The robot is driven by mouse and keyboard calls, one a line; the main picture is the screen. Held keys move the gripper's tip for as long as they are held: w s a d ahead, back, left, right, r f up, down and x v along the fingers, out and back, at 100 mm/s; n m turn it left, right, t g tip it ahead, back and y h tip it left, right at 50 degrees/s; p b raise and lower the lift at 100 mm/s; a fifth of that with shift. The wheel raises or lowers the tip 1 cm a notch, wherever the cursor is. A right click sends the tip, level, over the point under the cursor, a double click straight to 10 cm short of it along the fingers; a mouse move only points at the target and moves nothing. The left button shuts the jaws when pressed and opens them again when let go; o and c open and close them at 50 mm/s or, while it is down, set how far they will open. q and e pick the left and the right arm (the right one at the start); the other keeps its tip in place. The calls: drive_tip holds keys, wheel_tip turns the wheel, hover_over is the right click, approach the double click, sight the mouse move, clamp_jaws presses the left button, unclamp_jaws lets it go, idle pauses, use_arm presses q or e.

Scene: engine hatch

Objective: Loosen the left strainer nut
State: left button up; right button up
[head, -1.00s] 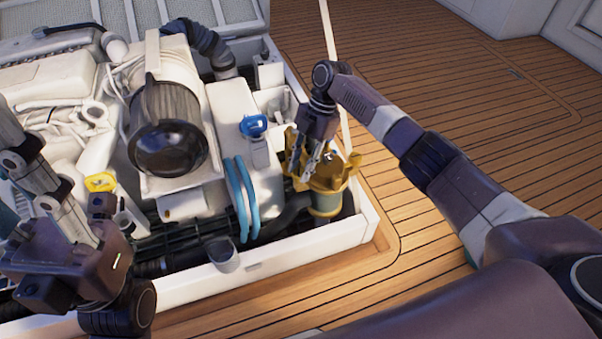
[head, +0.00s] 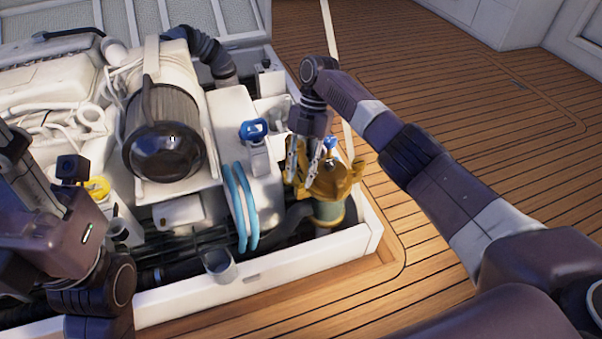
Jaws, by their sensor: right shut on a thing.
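The brass-coloured strainer (head: 338,182) stands at the right front corner of the engine hatch, with a greenish lower body. My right gripper (head: 304,166) points down at the left side of its top. Its fingers are shut on the left strainer nut, which is mostly hidden between and behind them. A small blue part shows on the strainer top just right of the fingers. My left gripper (head: 24,168) is at the left edge over the engine, well away from the strainer. It is partly cut off, and its fingertips do not show clearly.
The white hatch rim (head: 300,262) runs in front of and to the right of the strainer. Blue hoses (head: 242,208) and a blue-handled valve (head: 254,132) are left of it. A large dark cylindrical filter (head: 165,145) stands further left.

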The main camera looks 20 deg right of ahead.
drive_tip(key=o, duration=1.2)
drive_tip(key=shift+c, duration=0.2)
drive_tip(key=v, duration=1.2)
drive_tip(key=shift+s, duration=0.1)
